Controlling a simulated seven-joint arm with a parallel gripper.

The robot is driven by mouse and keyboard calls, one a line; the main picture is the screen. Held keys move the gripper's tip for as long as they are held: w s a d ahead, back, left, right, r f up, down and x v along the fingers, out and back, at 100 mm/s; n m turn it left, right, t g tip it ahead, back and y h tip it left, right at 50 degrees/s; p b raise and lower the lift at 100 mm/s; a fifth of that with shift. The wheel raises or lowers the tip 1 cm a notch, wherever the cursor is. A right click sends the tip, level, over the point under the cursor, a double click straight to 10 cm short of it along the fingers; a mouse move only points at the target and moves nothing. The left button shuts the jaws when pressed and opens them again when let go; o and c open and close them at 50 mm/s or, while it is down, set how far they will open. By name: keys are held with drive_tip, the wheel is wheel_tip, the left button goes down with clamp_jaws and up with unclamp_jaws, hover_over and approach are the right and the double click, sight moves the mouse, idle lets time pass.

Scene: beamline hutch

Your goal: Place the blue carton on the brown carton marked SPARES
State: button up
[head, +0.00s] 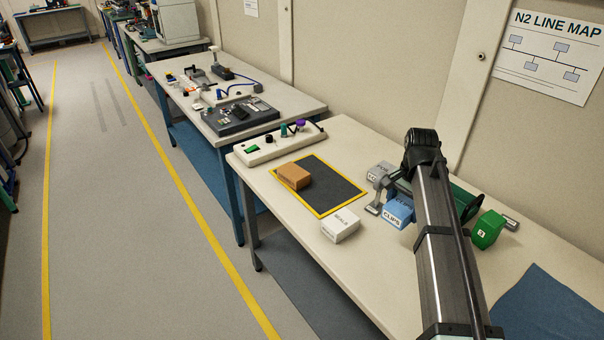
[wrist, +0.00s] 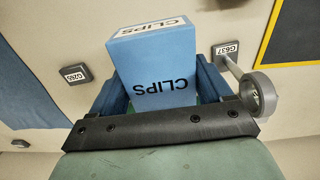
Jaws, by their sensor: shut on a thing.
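The blue carton (head: 398,214), marked CLIPS, is at the right part of the near bench in the head view. My gripper (head: 405,200) is shut on it, partly hidden behind my arm. In the wrist view the carton (wrist: 152,62) sits between the two blue fingers of my gripper (wrist: 165,88). I cannot tell whether it touches the bench. The brown carton (head: 292,176) lies on the dark mat with a yellow border (head: 338,186), left of my gripper and apart from it. No SPARES mark is readable on it.
A white carton marked SEALS (head: 340,226) stands by the mat's front edge. A grey ringed part tagged G637 (wrist: 262,92) is close beside my right finger. A green block (head: 487,231) is at right. The mat's right part is bare.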

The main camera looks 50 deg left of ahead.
drive_tip(key=s+a+n, duration=0.1)
drive_tip(key=s+a, duration=0.5)
drive_tip(key=a, duration=0.3)
wheel_tip(320, 180, up, 5)
hover_over(293, 171)
drive_tip(key=shift+m, duration=0.9)
wheel_tip(293, 171, down, 10)
drive_tip(key=shift+w+r, duration=0.1)
drive_tip(key=shift+w, duration=0.05)
drive_tip(key=shift+f, duration=0.2)
drive_tip(key=o, duration=1)
drive_tip(key=shift+r, duration=0.1)
